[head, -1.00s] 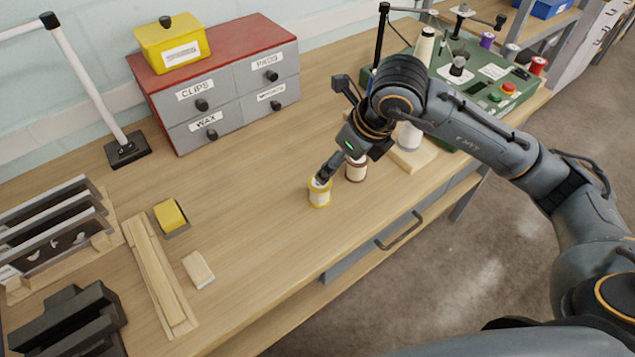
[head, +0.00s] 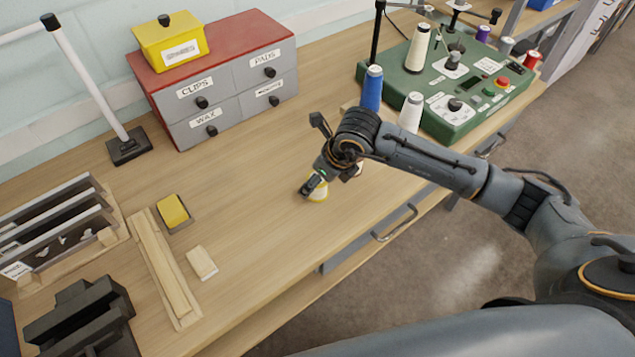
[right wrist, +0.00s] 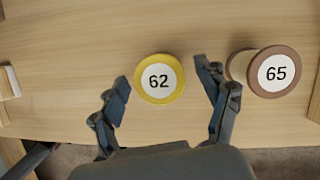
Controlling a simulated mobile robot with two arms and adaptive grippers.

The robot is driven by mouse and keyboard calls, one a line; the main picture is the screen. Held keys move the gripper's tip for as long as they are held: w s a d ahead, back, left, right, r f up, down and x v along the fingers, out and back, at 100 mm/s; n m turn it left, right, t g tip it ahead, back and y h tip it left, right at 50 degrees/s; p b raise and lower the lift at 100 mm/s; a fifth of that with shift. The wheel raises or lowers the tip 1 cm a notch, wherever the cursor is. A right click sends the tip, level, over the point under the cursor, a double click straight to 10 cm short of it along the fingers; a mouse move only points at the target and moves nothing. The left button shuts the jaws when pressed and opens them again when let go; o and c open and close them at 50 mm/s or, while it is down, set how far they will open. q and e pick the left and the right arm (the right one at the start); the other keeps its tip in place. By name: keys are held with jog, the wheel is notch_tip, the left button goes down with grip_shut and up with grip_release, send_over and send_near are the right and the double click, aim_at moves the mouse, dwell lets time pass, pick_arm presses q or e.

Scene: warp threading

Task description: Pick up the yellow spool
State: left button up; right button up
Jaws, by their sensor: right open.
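The yellow spool (head: 319,192) stands upright on the wooden table in the head view, partly hidden by my right gripper (head: 311,186). In the right wrist view the yellow spool (right wrist: 159,78) shows its top, with a yellow rim and a white label reading 62. My right gripper (right wrist: 165,85) is open above it, with one finger on each side of the spool and gaps between. A brown spool (right wrist: 271,72) labelled 65 stands just right of the right finger. My left gripper is not in view.
A green machine base (head: 420,90) with cones of thread stands at the back right. A drawer cabinet (head: 225,80) stands at the back. A wooden bar (head: 162,270), a yellow block (head: 173,211) and a pale block (head: 201,263) lie to the left. The table between is clear.

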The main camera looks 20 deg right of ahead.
jog(key=c, duration=1.3)
jog(key=shift+o, duration=0.2)
jog(key=shift+r, duration=0.1)
